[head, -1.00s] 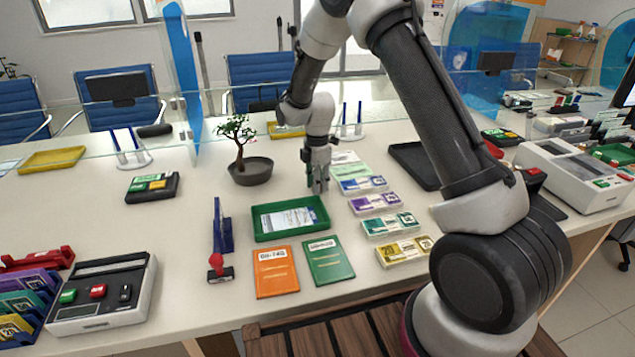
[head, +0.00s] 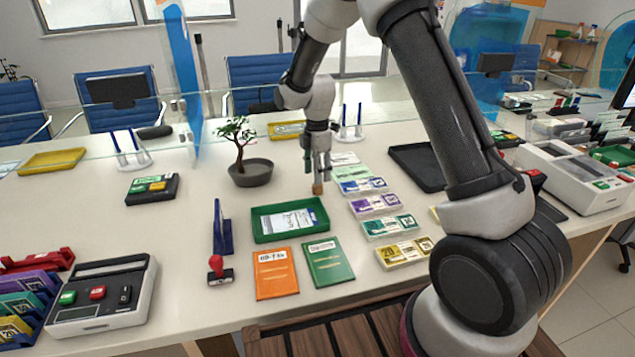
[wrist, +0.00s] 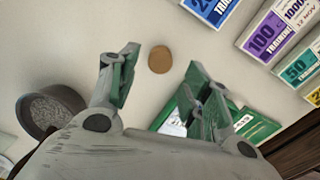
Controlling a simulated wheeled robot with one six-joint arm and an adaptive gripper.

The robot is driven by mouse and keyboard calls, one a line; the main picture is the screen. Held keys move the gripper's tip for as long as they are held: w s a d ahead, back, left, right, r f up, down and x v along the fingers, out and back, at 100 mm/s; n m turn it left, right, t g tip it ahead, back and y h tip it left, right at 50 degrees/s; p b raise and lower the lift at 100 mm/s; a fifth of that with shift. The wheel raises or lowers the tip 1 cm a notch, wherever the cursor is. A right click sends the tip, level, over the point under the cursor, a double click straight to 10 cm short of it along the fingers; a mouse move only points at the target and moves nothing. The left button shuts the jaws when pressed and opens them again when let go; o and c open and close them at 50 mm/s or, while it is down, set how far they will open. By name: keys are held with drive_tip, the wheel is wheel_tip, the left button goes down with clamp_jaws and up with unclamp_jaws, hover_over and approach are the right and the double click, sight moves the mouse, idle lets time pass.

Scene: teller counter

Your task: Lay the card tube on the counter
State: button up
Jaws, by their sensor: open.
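The fingers look clear of the tube.
A potted bonsai (head: 250,172) stands to the left. Banknote bundles (head: 375,204) lie in a row to the right. An orange booklet (head: 276,272) and a green booklet (head: 328,261) lie in front of the tray. Bare counter lies between bonsai and bundles, behind the tray.

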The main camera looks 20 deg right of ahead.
drive_tip(key=s+d+r+m+t, duration=0.1)
drive_tip(key=s+d+r+m, duration=0.25)
drive_tip(key=r, duration=0.55)
drive_tip(key=s+d+r+m, duration=0.2)
drive_tip(key=s+r, duration=0.2)
drive_tip(key=r, duration=0.5)
drive_tip(key=s+d+r+m+t, duration=0.1)
drive_tip(key=s+d+r+m, duration=0.1)
drive_tip(key=s+m, duration=0.3)
drive_tip(key=s+d+r+m+t, duration=0.1)
drive_tip(key=s+d+r+m, duration=0.2)
drive_tip(key=s, duration=1)
drive_tip(key=s+d+r+m+t, duration=0.1)
drive_tip(key=s+d+r+m, duration=0.1)
drive_tip(key=s+d+m, duration=0.2)
drive_tip(key=s+m, duration=0.3)
drive_tip(key=s, duration=0.2)
drive_tip(key=shift+s+d+r, duration=0.2)
drive_tip(key=shift+s+r, duration=0.05)
drive_tip(key=shift+s, duration=0.05)
